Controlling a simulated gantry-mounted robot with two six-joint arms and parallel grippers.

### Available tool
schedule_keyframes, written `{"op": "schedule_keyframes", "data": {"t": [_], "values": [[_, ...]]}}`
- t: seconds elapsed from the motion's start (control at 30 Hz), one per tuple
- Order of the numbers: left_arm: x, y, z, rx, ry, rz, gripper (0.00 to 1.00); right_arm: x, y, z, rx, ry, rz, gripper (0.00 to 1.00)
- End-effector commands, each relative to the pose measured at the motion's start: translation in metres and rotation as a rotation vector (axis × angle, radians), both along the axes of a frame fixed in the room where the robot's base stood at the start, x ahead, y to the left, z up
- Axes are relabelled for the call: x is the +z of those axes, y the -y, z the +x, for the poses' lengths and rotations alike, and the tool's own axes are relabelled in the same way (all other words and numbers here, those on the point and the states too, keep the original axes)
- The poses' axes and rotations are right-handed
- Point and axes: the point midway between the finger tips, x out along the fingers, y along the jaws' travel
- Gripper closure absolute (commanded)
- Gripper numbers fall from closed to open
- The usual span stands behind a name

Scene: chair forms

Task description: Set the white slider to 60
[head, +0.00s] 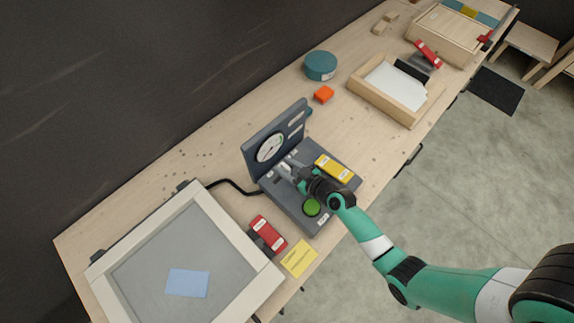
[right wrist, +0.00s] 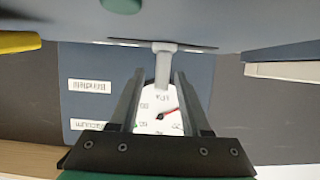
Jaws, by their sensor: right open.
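The grey console (head: 310,226) stands on the table with an upright back panel. A round white dial (head: 270,148) is on that panel; in the right wrist view the dial (right wrist: 150,127) shows a red needle, its numbers too small to read surely. The white slider (right wrist: 165,62) sticks out of a narrow slot in the console. My right gripper (head: 293,170) is at the console's base, in front of the dial. In the right wrist view its open fingers (right wrist: 160,78) lie on either side of the slider knob, with gaps visible. My left gripper is not in view.
On the console are a yellow block (head: 334,168) and a green button (head: 312,207). A red-handled item (head: 268,232), a yellow note (head: 299,258) and a framed screen (head: 237,240) lie to the left.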

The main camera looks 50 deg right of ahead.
Motion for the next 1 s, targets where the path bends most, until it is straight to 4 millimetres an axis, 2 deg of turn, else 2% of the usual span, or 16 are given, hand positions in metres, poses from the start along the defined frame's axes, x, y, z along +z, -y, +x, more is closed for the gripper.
{"op": "schedule_keyframes", "data": {"t": [0.17, 0.4, 0.6, 0.73, 1.0], "values": [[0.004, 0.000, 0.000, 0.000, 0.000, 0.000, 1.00, 0.006, 0.000, -0.015, -0.001, -0.002, 0.001, 0.53], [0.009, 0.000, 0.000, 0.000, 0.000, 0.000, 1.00, 0.026, -0.003, -0.067, -0.004, -0.002, 0.002, 0.53], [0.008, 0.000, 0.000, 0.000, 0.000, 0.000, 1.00, 0.040, -0.005, -0.100, -0.004, -0.001, 0.001, 0.53], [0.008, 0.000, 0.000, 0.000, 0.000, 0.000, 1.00, 0.044, -0.006, -0.107, -0.001, 0.000, 0.000, 0.53], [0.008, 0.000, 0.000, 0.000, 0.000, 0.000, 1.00, 0.044, -0.006, -0.107, 0.000, 0.000, 0.000, 0.53]]}}
